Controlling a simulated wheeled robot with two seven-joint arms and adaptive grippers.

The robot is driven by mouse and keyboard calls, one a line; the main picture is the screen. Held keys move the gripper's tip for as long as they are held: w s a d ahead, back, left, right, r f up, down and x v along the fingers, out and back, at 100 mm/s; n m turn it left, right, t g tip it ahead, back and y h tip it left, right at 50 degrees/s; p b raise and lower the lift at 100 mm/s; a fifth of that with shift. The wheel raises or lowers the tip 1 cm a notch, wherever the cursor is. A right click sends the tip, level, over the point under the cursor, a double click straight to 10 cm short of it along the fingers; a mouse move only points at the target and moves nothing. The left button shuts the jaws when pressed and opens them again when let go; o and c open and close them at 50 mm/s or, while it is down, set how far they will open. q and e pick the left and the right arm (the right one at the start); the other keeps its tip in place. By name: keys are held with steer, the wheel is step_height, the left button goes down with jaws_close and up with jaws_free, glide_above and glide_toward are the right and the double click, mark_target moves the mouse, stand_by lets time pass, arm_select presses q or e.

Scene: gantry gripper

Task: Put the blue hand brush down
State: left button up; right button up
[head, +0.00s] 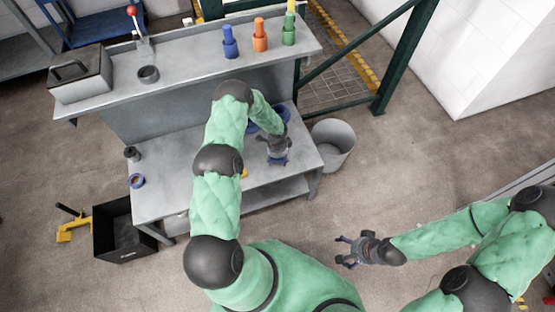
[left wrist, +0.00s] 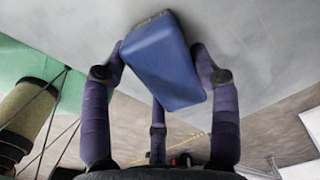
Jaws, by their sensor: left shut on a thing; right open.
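My left gripper (head: 277,158) is over the right part of the workbench's lower top (head: 160,165). In the left wrist view, my left gripper (left wrist: 162,78) is shut on the blue hand brush (left wrist: 168,62), a blue block with a darker edge at its far end. A grey surface lies close beyond it; I cannot tell whether they touch. In the head view the brush is not clearly distinguishable, with my arm and gripper covering that area. My right gripper (head: 350,252) is open and empty, over the floor to the right of the bench.
A blue round thing (head: 283,112) is partly behind my left arm on the bench. A grey bin (head: 333,143) stands right of the bench. The upper shelf holds a toolbox (head: 80,75) and blue, orange and green bottles (head: 260,36). A black crate (head: 122,232) stands at left.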

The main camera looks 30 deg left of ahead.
arm_select(q)
steer(key=shift+f, duration=0.15)
steer(key=o, duration=1.3)
steer(key=shift+r, duration=0.2)
step_height(320, 180, up, 12)
steer(key=p, duration=0.4)
steer(key=s+d+n+h, duration=0.25)
steer(key=s+d, duration=0.25)
steer(key=d, duration=0.3)
steer(key=s+d+n+h, duration=0.1)
steer(key=s+d+n, duration=0.2)
steer(key=s+d, duration=0.3)
steer(key=s+d+r+n, duration=0.3)
steer(key=s+d+n, duration=0.5)
steer(key=s, duration=0.5)
steer(key=shift+n, duration=0.75)
